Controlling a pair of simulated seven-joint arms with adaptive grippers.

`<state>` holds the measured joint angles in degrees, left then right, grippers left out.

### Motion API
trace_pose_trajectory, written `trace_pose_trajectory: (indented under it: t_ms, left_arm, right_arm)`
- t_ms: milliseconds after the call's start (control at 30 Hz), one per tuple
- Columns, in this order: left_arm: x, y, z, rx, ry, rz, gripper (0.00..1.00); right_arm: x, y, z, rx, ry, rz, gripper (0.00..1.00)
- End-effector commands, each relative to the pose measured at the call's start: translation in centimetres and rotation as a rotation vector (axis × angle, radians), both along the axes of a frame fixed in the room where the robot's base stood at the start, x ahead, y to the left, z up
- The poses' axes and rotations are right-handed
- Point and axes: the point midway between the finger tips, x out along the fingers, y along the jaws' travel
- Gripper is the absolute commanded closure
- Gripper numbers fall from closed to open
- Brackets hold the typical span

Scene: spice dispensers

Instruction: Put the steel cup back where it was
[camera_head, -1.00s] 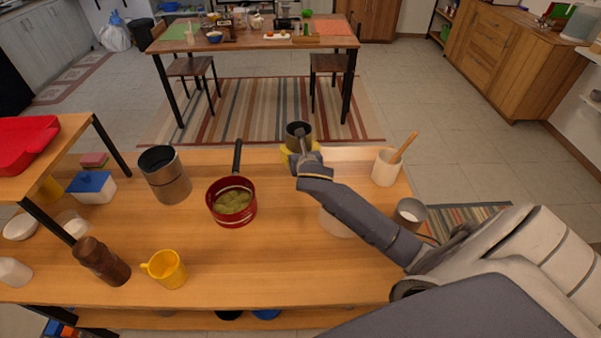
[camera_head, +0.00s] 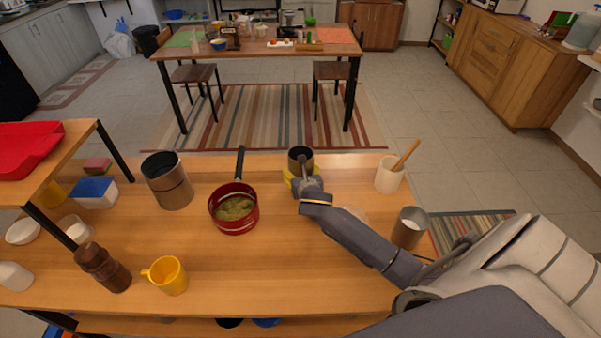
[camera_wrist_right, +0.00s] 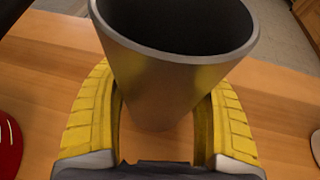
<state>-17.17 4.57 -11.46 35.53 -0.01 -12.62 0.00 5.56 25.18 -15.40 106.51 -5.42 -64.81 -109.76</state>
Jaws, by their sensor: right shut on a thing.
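The steel cup (camera_head: 300,156) is a tapered grey metal cup, upright, near the far edge of the table, right of the red pot. My right gripper (camera_head: 302,182) is shut on it, with its yellow fingers on both sides of the cup. In the right wrist view, the cup (camera_wrist_right: 180,60) fills the space between the yellow fingers (camera_wrist_right: 163,125), and its inside looks dark. Its base is low over the wood; I cannot tell whether it touches. My left gripper is not in view.
The red pot (camera_head: 234,212) stands left of the cup, its handle pointing away. A white crock (camera_head: 389,178) with a wooden utensil stands right. Another metal cup (camera_head: 410,232) with white contents stands beside my right arm. A pale round thing (camera_head: 352,214) is partly hidden behind that arm.

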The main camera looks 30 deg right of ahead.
Motion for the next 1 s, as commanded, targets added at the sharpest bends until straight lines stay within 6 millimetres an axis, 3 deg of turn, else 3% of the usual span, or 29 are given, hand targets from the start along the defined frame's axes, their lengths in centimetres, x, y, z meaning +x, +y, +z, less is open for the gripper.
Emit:
trace_pose_trajectory:
  t_ms: [167,200,400,733,1000]
  left_arm:
    - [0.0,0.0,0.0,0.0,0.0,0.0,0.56]
    - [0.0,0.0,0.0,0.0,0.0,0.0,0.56]
    - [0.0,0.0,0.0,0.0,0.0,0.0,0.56]
    - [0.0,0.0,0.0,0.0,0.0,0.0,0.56]
    - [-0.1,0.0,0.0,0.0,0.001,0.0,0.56]
  right_arm:
    - [0.0,0.0,-0.3,0.0,0.0,0.001,0.68]
    - [0.0,0.0,-0.3,0.001,0.0,0.001,0.26]
    - [0.0,0.0,-0.3,0.0,0.0,0.0,0.04]
    - [0.0,0.0,0.1,0.0,-0.001,0.0,0.04]
    - [-3.1,1.3,1.3,0.001,0.001,0.002,0.04]
